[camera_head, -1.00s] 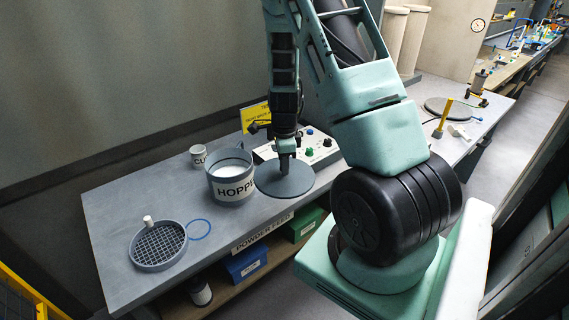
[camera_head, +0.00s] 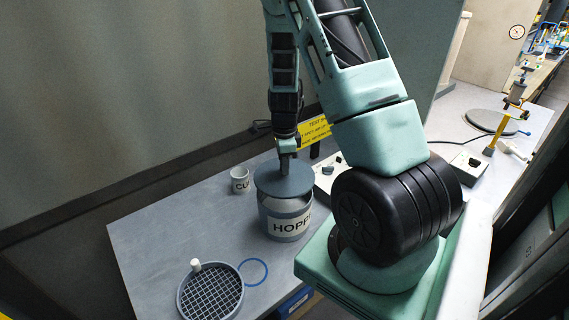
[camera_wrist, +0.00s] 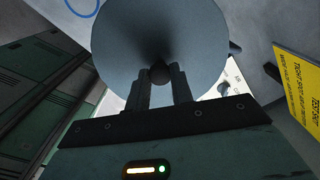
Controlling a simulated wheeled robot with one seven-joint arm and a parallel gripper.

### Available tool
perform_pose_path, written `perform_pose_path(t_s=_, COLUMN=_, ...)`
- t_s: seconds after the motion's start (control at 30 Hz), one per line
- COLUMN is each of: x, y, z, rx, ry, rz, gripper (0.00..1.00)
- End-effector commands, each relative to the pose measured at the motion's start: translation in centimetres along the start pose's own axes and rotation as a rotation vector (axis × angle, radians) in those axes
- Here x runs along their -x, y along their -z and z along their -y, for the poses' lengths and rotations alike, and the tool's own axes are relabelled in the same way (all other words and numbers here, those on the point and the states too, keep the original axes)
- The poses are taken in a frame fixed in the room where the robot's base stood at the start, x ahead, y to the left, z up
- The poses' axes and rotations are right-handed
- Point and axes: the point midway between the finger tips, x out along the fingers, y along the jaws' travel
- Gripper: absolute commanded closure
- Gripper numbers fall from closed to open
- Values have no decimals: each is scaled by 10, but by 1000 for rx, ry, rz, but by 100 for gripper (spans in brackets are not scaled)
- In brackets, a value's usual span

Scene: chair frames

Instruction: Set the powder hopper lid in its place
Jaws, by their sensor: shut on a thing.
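The powder hopper lid (camera_head: 272,184) is a flat grey-blue round disc. My gripper (camera_head: 285,160) is shut on its central knob from above and holds it about level. In the wrist view the lid (camera_wrist: 150,30) fills the top middle, with the fingers of my gripper (camera_wrist: 160,82) around the knob. The hopper (camera_head: 287,224) is a grey pot with a white label, upright on the bench. The lid is over its mouth in the head view and hides most of the opening. I cannot tell whether lid and rim touch.
A small labelled cup (camera_head: 240,181) stands left behind the hopper. A round sieve (camera_head: 210,296) and a blue ring (camera_head: 253,272) lie in front. A control box (camera_head: 325,170) and a yellow sign (camera_head: 315,129) are right and behind. The bench's left part (camera_head: 165,235) is clear.

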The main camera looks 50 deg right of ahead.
Motion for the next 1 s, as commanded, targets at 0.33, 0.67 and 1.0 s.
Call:
perform_pose_path(t_s=0.33, x=-4, y=0, z=0, rx=1, ry=0, rz=0, gripper=100)
perform_pose_path(t_s=0.67, x=-32, y=0, z=0, rx=1, ry=-1, rz=0, gripper=100)
perform_pose_path(t_s=1.0, x=-44, y=0, z=0, rx=0, ry=1, rz=0, gripper=100)
